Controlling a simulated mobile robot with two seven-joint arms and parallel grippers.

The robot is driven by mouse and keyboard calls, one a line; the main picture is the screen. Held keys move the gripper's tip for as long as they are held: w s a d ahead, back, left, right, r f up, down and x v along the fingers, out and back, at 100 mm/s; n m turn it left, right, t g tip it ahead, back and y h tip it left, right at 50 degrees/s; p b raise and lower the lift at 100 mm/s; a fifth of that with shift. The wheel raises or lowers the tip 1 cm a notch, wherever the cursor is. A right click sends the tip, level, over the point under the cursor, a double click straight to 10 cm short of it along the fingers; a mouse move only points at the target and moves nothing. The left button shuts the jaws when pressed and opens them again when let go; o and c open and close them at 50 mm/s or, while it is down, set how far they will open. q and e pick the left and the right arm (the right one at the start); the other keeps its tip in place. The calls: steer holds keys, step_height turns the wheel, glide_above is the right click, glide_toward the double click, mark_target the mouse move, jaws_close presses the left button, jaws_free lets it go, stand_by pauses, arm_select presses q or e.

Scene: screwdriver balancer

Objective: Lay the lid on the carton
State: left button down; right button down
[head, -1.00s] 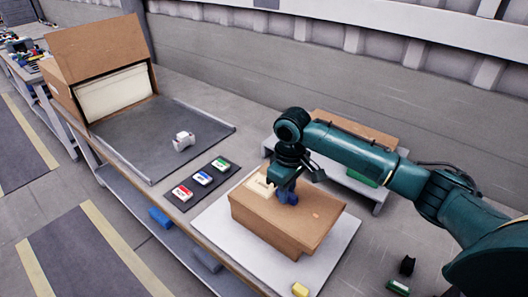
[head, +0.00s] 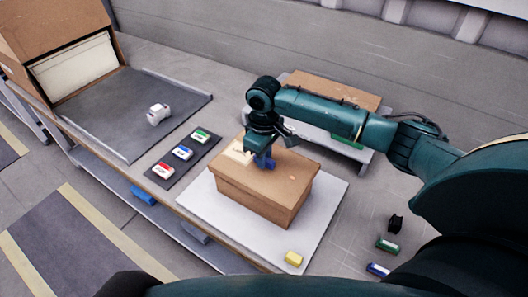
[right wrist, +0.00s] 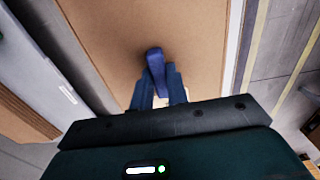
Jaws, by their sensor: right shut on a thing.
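A brown cardboard carton (head: 247,202) stands on a white board on the workbench. Its brown lid (head: 285,178) lies over the top, roughly in line with the walls. I cannot tell whether it touches all the rims. A pale patch shows at the carton's far left top corner, partly behind my gripper. My right gripper (head: 264,158) is over the lid, shut on its blue handle. In the right wrist view the handle (right wrist: 154,62) stands between the fingers, against the flat brown lid (right wrist: 205,50). My left gripper is out of view.
Left are a dark mat (head: 163,185) with coloured blocks, a grey tray (head: 115,120) and an open brown box. A grey stand (head: 365,152) with a brown panel is behind.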

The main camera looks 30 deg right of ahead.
steer(key=shift+f, duration=0.35)
stand_by(0.3)
steer(key=shift+f+b, duration=0.35)
steer(key=shift+f, duration=0.6)
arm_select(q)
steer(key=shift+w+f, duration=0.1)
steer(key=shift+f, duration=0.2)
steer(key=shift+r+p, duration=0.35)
arm_select(e)
steer(key=shift+f, duration=0.35)
steer(key=c, duration=1.3)
jaws_free()
arm_select(q)
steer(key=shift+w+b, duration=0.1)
steer(key=shift+b, duration=0.35)
arm_select(e)
step_height(320, 180, up, 13)
steer(key=shift+r, duration=0.15)
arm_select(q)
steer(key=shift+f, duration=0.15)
